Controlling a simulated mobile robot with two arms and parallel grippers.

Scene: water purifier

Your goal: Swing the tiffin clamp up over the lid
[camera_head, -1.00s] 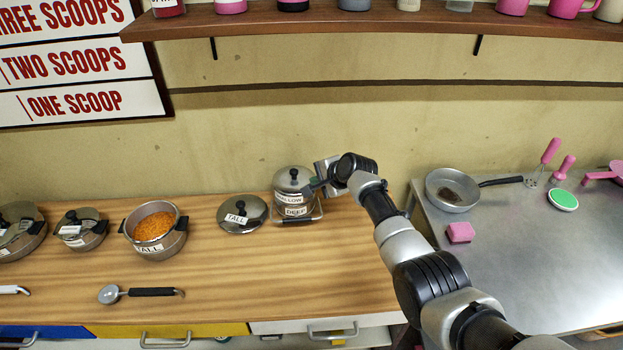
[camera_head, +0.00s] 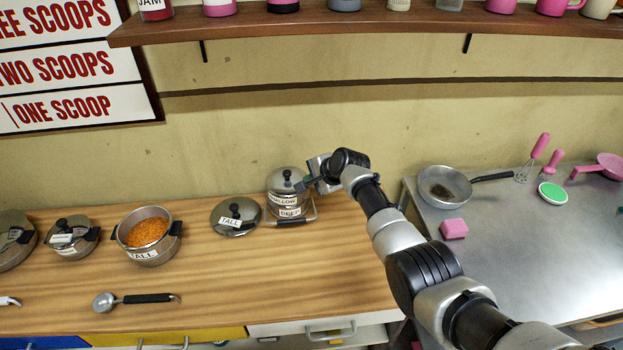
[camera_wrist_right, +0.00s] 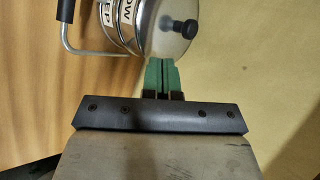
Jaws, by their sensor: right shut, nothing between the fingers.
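The tiffin (camera_head: 286,181) is a steel stack labelled SHALLOW and DEEP, upright on the wooden counter, with a domed lid and black knob. Its wire clamp (camera_head: 293,222) hangs low at the front, with a dark grip bar. In the right wrist view the clamp wire (camera_wrist_right: 66,30) stands out to the left of the tiffin, away from the lid (camera_wrist_right: 165,28). My right gripper (camera_head: 303,186) is at the right side of the lid. Its green fingers (camera_wrist_right: 161,76) are shut and empty, tips close to the lid's edge; contact is unclear. My left gripper is out of view.
The TALL lid (camera_head: 236,215) lies just left of the tiffin. Further left are an orange-filled TALL pot (camera_head: 147,235) and a ladle (camera_head: 135,299). A wall shelf (camera_head: 330,24) runs above. The metal counter (camera_head: 510,250) at right holds a pan (camera_head: 444,187).

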